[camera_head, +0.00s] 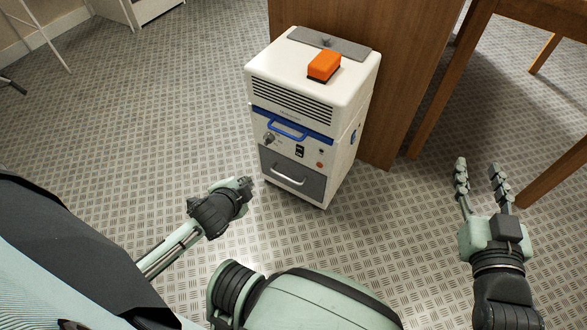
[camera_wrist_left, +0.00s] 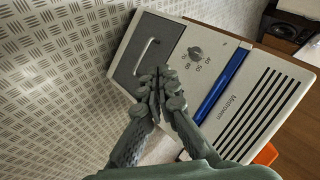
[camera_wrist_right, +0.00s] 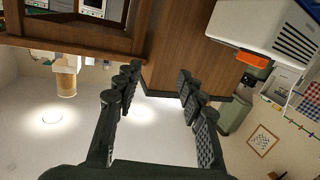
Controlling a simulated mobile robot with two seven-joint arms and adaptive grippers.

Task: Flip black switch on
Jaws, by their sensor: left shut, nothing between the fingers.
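The black switch (camera_head: 299,151) is on the front panel of the white machine (camera_head: 346,88), right of a round dial (camera_head: 268,139). Its position is too small to tell. My left gripper (camera_head: 246,183) is shut and empty, just in front of the machine's lower left front. In the left wrist view the fingertips (camera_wrist_left: 162,82) overlap the front panel near the dial (camera_wrist_left: 195,54), and the switch is not visible, probably behind the fingers. My right gripper (camera_head: 478,167) is open and empty, right of the machine; its spread fingers (camera_wrist_right: 158,72) also show in the right wrist view.
An orange and black block (camera_head: 324,65) lies on top of the machine. The front also has a blue handle (camera_head: 288,129), a red button (camera_head: 319,165) and a grey drawer (camera_head: 292,176). A wooden cabinet (camera_head: 400,60) stands behind.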

